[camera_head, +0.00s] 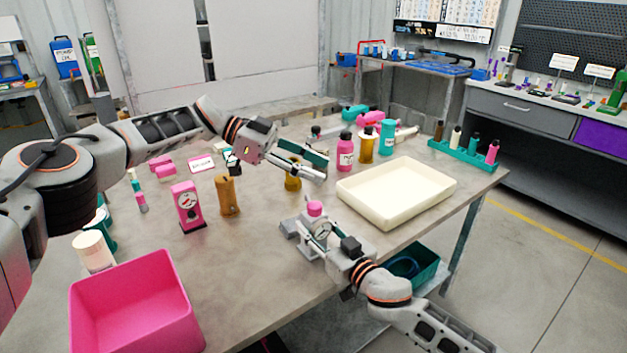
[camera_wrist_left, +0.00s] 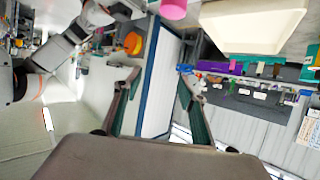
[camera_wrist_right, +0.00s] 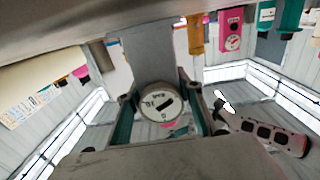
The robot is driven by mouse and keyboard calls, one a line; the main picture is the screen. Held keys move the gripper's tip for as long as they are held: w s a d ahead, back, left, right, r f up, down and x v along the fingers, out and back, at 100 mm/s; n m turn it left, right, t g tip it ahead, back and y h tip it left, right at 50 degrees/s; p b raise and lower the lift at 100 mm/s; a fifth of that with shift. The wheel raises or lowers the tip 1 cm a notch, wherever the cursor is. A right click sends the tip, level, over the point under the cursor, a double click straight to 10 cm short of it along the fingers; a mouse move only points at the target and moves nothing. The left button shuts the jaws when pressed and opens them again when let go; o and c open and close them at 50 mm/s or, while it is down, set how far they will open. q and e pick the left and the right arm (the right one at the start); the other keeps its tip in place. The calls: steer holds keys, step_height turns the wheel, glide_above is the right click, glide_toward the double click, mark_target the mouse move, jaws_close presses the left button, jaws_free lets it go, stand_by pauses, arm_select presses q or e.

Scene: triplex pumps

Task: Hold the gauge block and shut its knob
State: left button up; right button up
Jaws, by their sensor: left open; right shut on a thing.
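The gauge block (camera_head: 293,228) is a grey body with a round white dial and a pink knob (camera_head: 315,208) on top. It is at the table's front edge, left of the cream tray. My right gripper (camera_head: 325,240) is shut on it from the front. In the right wrist view the dial (camera_wrist_right: 160,103) shows between the fingers. My left gripper (camera_head: 322,168) is open and empty, above and behind the knob and apart from it. In the left wrist view a pink round thing (camera_wrist_left: 173,8) is at the top edge; I cannot tell if it is the knob.
A cream tray (camera_head: 345,195) lies to the right. Pink (camera_head: 345,152), yellow (camera_head: 366,145) and teal (camera_head: 387,138) bottles stand behind it. A pink gauge (camera_head: 187,207) and an ochre cylinder (camera_head: 227,195) stand left. A pink bin (camera_head: 135,310) is front left. Bare tabletop lies between.

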arm_select(q)
steer(key=shift+r, duration=0.1)
steer(key=m+t, duration=0.8)
steer(key=m, duration=2.1)
glide_toward(311, 205)
steer(key=shift+y, duration=0.5)
steer(key=x, duration=1.1)
steer(key=shift+d+r, duration=0.15)
steer(key=shift+r, duration=0.25)
steer(key=shift+c, duration=0.3)
